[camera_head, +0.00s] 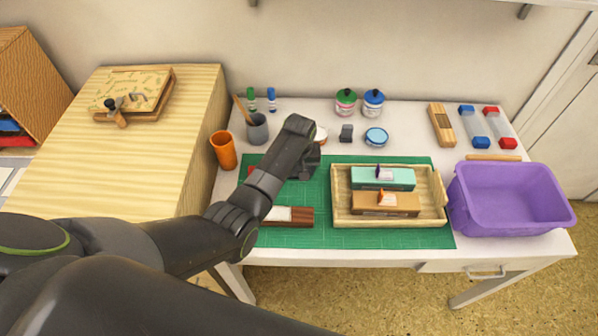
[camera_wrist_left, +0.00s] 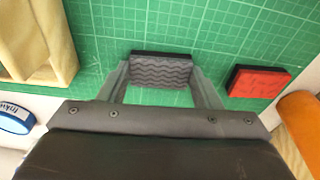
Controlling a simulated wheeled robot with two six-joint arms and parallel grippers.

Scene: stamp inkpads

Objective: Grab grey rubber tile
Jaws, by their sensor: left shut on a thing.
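The grey rubber tile (camera_wrist_left: 160,72), with a wavy ribbed face and a dark backing, is between the two fingers of my left gripper (camera_wrist_left: 160,84) in the left wrist view. The gripper is shut on it, one finger at each short end. The tile is over the green mat (camera_wrist_left: 120,20); I cannot tell whether it still touches it. In the head view my left gripper (camera_head: 303,168) is over the back of the mat, left of the wooden tray, and its arm hides the tile. My right gripper is not in view.
A red tile (camera_wrist_left: 259,82) lies beside the left gripper on the mat. An orange cup (camera_head: 224,150) and grey cup (camera_head: 257,128) stand left. The wooden tray (camera_head: 337,205) holds two boxes. A purple bin (camera_head: 510,198) stands far right.

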